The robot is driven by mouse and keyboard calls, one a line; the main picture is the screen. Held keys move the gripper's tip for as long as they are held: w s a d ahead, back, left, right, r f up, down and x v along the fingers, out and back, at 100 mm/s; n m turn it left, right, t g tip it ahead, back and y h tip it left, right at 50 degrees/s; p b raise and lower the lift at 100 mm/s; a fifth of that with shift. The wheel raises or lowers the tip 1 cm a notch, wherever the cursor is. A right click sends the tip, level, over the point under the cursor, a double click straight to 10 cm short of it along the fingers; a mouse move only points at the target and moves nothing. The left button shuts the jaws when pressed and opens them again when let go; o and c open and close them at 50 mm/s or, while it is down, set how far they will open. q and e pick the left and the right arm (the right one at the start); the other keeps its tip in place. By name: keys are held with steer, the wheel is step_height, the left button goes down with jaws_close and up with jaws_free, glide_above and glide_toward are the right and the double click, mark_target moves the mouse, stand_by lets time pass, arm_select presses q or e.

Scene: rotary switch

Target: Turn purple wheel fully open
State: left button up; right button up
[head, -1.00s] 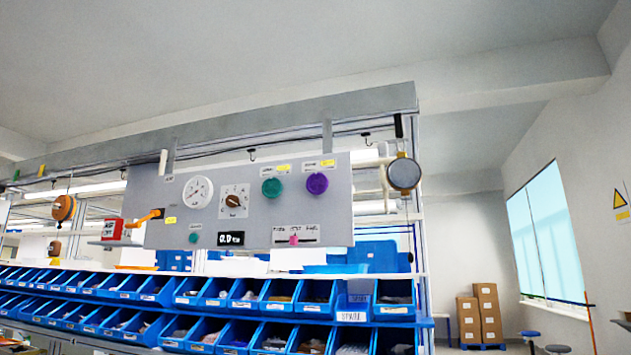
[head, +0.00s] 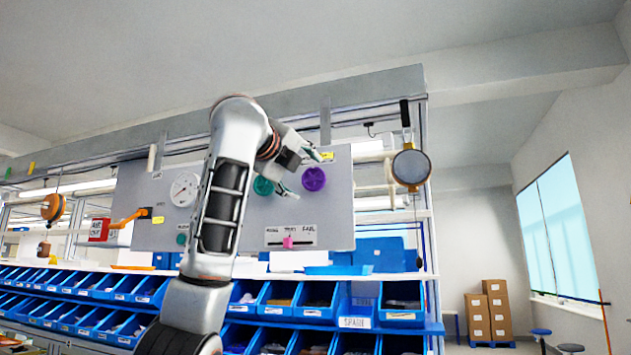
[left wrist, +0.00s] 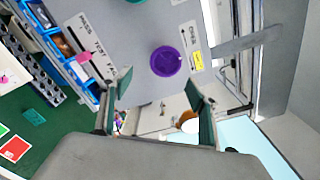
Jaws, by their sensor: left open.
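The purple wheel (head: 314,179) is a round knob on the grey panel (head: 343,215), right of a green wheel (head: 263,186). My left gripper (head: 306,173) is open and empty, in front of the panel near the two wheels, its fingers pointing right towards the purple wheel. In the left wrist view the purple wheel (left wrist: 165,61) lies ahead of and between the two open fingers (left wrist: 158,95), with a visible gap and no contact. A label strip with a yellow tag (left wrist: 197,60) is beside it. My right gripper is not in view.
The panel also carries a white dial (head: 184,189), an orange lever (head: 131,217) and a pink slider (head: 288,242). A round hanging gauge or mirror (head: 411,167) is right of the panel. Rows of blue bins (head: 277,296) stand below. My left arm hides the panel's middle.

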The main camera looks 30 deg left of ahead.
mark_target(312, 178)
arm_select(q)
steer(key=w+p, duration=0.1)
steer(key=w+a+r+p, duration=0.1)
steer(key=w, duration=0.1)
steer(key=w+a+p, duration=0.1)
steer(key=w, duration=0.1)
steer(key=shift+w+r, duration=0.2)
steer(key=shift+r, duration=0.05)
steer(key=shift+w+a, duration=0.1)
steer(key=shift+w, duration=0.4)
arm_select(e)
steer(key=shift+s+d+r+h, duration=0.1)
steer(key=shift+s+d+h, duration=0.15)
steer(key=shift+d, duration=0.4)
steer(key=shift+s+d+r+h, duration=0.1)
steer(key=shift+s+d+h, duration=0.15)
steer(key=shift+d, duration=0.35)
arm_select(q)
steer(key=c, duration=0.9)
steer(key=shift+c, duration=0.9)
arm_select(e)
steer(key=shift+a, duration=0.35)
